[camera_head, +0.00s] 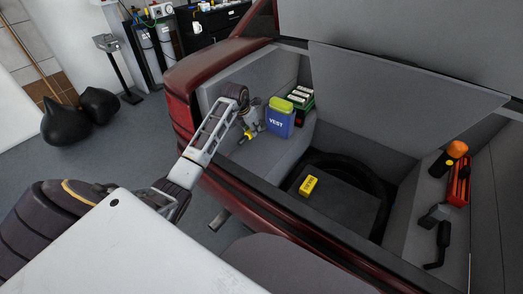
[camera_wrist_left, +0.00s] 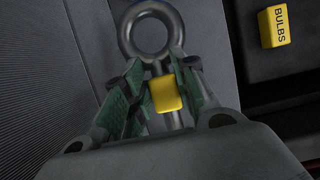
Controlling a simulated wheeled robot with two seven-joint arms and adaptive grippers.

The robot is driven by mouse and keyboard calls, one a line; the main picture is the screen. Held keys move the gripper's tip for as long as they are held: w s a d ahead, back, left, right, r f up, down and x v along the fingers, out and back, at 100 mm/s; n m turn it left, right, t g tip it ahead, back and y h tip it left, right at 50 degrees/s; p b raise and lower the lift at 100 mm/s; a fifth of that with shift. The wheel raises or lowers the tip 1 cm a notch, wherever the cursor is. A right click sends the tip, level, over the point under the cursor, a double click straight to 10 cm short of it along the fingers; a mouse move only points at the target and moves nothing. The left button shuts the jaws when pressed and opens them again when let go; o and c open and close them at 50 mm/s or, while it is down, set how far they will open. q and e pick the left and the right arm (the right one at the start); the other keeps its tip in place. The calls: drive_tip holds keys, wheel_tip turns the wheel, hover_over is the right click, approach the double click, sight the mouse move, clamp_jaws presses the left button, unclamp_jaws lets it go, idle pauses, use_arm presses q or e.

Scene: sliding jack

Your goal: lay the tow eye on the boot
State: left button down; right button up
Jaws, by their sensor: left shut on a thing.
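The tow eye shows in the left wrist view as a grey metal ring (camera_wrist_left: 150,30) with a shank and a yellow band (camera_wrist_left: 166,92). My left gripper (camera_wrist_left: 152,98) is shut on its shank, with a green-padded finger on each side and the ring beyond the fingertips. In the head view my left gripper (camera_head: 247,130) is over the left side of the open boot (camera_head: 284,164), beside the blue vest pouch. The tow eye is small and partly hidden there. Whether it touches the grey surface is unclear. My right gripper is not in view.
The blue vest pouch (camera_head: 281,119) and a green-and-black case (camera_head: 301,97) stand right of the gripper. A yellow bulbs box (camera_head: 308,186) lies in the well by the spare tyre (camera_head: 376,181). A red jack (camera_head: 459,181) and dark tools (camera_head: 440,241) are at right.

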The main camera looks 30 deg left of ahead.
use_arm(q)
wheel_tip(320, 180, down, 5)
drive_tip(key=shift+d+f+b, duration=0.1)
drive_tip(key=shift+f+b, duration=0.1)
drive_tip(key=shift+b, duration=0.2)
drive_tip(key=shift+f, duration=0.4)
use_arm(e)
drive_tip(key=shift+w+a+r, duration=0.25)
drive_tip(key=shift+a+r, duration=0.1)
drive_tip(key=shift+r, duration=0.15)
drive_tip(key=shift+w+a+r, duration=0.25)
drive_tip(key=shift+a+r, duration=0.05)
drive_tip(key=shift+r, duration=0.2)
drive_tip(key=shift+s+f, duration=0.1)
